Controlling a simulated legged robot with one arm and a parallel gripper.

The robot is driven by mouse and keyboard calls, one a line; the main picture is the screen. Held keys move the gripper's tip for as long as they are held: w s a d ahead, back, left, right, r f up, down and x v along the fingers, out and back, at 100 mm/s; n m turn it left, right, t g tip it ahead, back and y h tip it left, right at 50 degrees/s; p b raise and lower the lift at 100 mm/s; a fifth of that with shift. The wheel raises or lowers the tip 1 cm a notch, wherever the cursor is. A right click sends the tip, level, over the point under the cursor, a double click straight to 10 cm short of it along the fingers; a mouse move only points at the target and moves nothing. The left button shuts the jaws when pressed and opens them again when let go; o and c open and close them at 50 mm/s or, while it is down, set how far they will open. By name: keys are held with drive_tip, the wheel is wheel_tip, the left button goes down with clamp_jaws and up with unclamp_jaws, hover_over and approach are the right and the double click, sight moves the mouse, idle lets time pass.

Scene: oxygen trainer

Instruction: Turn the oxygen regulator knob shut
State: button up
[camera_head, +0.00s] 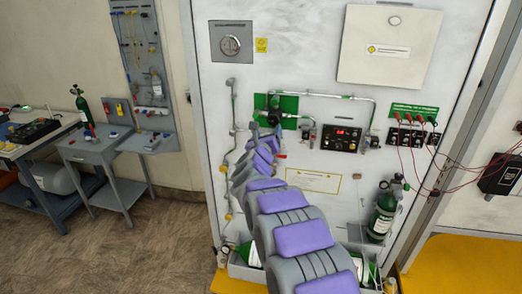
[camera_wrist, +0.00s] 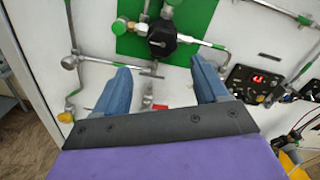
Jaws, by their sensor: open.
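A black, roundish knob-like part (camera_wrist: 163,42), which looks like the regulator knob, sits on a green square plate (camera_wrist: 130,42) on the white panel in the wrist view. Small green fittings and metal pipes join it. My gripper (camera_wrist: 161,66) is open, with its two blue fingers spread apart. The fingertips are below the black part in the picture, one to each side, and nothing is between them in a grip. I cannot tell the remaining distance. In the head view my arm reaches up to the green plate (camera_head: 290,104) and its end hides part of the regulator.
A control box with a red display (camera_head: 341,139) is right of the regulator. A metal pipe (camera_head: 325,96) runs above it, and another runs down the left. A green cylinder (camera_head: 383,215) stands lower right. Red cables (camera_head: 411,133) hang at right. A side table (camera_head: 90,145) stands left.

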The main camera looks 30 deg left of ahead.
drive_tip(key=v, duration=0.8)
drive_tip(key=shift+a+b, duration=0.2)
drive_tip(key=shift+b, duration=0.15)
drive_tip(key=shift+s, duration=0.1)
